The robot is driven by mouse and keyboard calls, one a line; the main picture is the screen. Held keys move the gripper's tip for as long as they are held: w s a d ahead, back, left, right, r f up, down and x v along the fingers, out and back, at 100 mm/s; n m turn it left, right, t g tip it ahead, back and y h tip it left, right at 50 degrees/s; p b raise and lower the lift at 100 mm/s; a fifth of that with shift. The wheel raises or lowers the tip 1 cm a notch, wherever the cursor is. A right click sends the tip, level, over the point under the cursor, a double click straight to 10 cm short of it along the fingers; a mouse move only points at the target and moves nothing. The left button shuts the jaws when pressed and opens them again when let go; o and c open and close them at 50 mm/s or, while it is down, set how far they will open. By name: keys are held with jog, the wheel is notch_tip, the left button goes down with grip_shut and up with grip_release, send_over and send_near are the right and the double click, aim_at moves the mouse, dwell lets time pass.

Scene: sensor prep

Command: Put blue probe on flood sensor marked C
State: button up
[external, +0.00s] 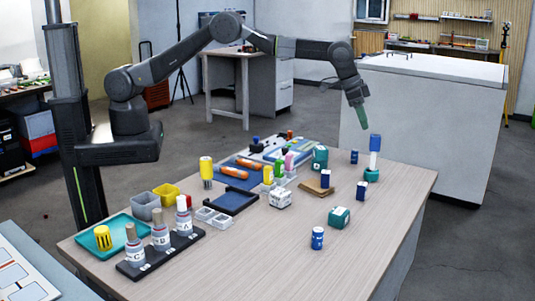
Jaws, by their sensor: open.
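My gripper (364,118) is raised above the far right of the table, open, with nothing visible in it. A tall blue-topped piece (375,142) with a white lower part stands upright in a teal base just below and right of it; it may be the blue probe, but I cannot be sure. Three grey bottle-shaped sensors stand in a black rack at the front left. The leftmost sensor (135,252) seems to carry a C, though the letters are small. The middle sensor (160,240) has a tan top, and the right sensor (183,217) a white and red top.
A blue cylinder (317,238) stands at the front right, near a teal block (339,217). A dark blue tray (231,201), a yellow cylinder (206,170) and a teal tray (86,240) are on the left half. The table's front middle is clear.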

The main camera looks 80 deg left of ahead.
jog(key=shift+v, duration=0.85)
